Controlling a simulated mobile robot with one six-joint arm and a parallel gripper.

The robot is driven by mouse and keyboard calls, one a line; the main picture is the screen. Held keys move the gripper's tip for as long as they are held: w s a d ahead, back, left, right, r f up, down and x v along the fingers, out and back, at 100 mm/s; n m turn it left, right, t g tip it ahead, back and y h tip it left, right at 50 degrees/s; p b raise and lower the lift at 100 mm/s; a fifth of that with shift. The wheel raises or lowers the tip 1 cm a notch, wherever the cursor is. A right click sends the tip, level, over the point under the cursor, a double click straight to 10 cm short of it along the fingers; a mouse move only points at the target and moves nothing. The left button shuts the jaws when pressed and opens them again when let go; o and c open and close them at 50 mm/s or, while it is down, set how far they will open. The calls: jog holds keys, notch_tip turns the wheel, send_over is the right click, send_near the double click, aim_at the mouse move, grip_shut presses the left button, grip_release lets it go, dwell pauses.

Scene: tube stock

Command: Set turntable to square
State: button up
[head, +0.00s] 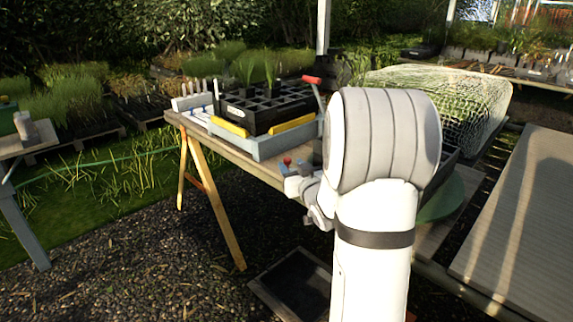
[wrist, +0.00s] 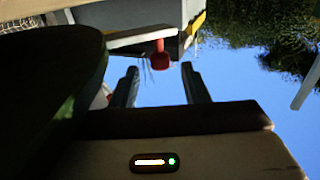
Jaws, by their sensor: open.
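The turntable (head: 442,203) shows as a green round edge, mostly hidden behind my arm in the head view. A dark disc-like edge fills the left of the wrist view (wrist: 55,70); it looks like the same turntable. A red knob (head: 287,160) shows beside my gripper (head: 297,176). In the wrist view the red knob (wrist: 160,60) hangs from a pale bar, between the lines of my open fingers (wrist: 162,75) and around their tips. I cannot tell whether they touch it. My gripper holds nothing that I can see. The turntable's angle is hidden.
A black cell tray (head: 262,108) with seedlings sits in a grey frame with yellow strips on the wooden bench. A red-handled lever (head: 312,80) rises beside it. A netted cover (head: 445,90) stands behind my arm. A black tray (head: 295,285) lies on the gravel.

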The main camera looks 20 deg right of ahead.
aim_at(289, 162)
jog(key=shift+w+d, duration=0.1)
jog(key=shift+w, duration=2.05)
jog(key=shift+c, duration=0.3)
grip_shut()
